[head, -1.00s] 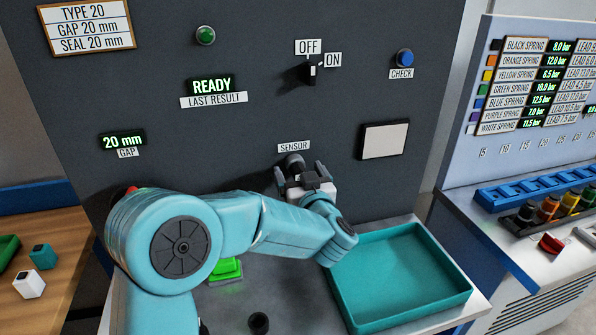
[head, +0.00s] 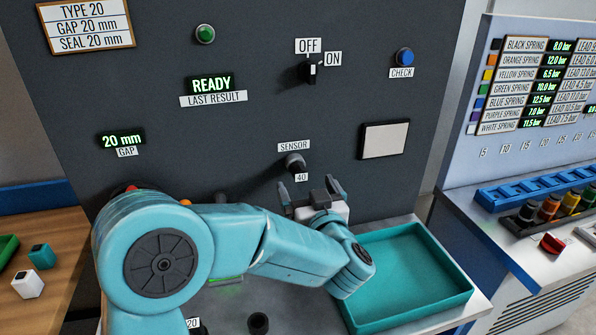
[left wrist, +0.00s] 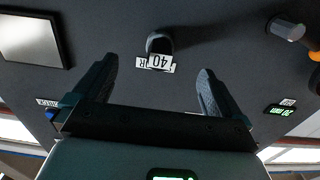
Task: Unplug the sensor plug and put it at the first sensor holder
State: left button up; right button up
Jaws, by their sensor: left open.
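The sensor plug (head: 295,162), a dark round plug with a white 40 tag, sits at the panel just below the SENSOR label. It also shows in the left wrist view (left wrist: 159,44), upside down with its tag. My left gripper (head: 310,190) is open and empty, a short way in front of the plug and below it in the head view. In the left wrist view the plug lies beyond the gap between the open fingers (left wrist: 158,72), touching neither. A white 20 tag (head: 193,323) shows partly behind my arm. I cannot make out which thing is the first sensor holder.
A teal tray (head: 408,317) lies at the right of the bench. A short black cylinder (head: 258,323) stands at the front. The OFF/ON switch (head: 312,72) and a pale square plate (head: 385,140) are on the panel. My left arm hides much of the bench.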

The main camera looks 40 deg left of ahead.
pick_arm(q)
jog(key=shift+s+d, duration=0.25)
jog(key=shift+d, duration=0.05)
